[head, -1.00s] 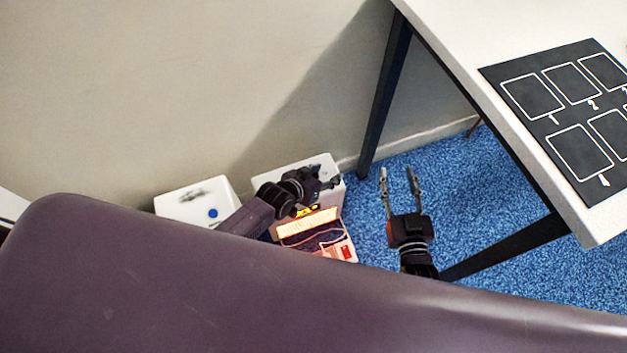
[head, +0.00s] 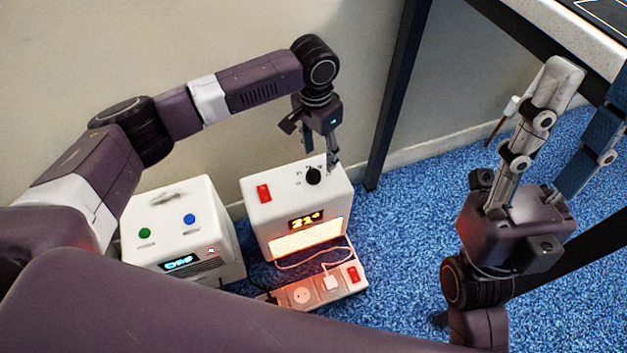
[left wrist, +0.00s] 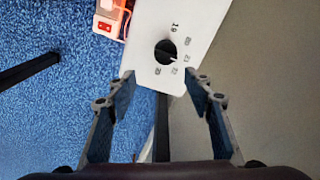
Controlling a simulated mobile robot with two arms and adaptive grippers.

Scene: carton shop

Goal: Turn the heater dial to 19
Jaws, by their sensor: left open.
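The heater (head: 274,216) is a white box on the floor by the wall, with a lit display that seems to read 21 and a glowing front. Its black dial (head: 314,175) is on the top face. In the left wrist view the dial (left wrist: 168,52) has a pale mark pointing right and slightly down; the printed numbers are small. My left gripper (head: 322,158) is above the heater's top, near the dial. In the left wrist view its open fingers (left wrist: 160,82) are just below the dial, not around it. My right gripper (head: 588,85) is open and empty at the right.
A second white box (head: 165,205) with green and blue buttons stands left of the heater. A power strip (head: 318,290) with a plug and red switch lies in front. A red switch (head: 264,192) is on the heater. A dark table leg (head: 397,100) stands close right.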

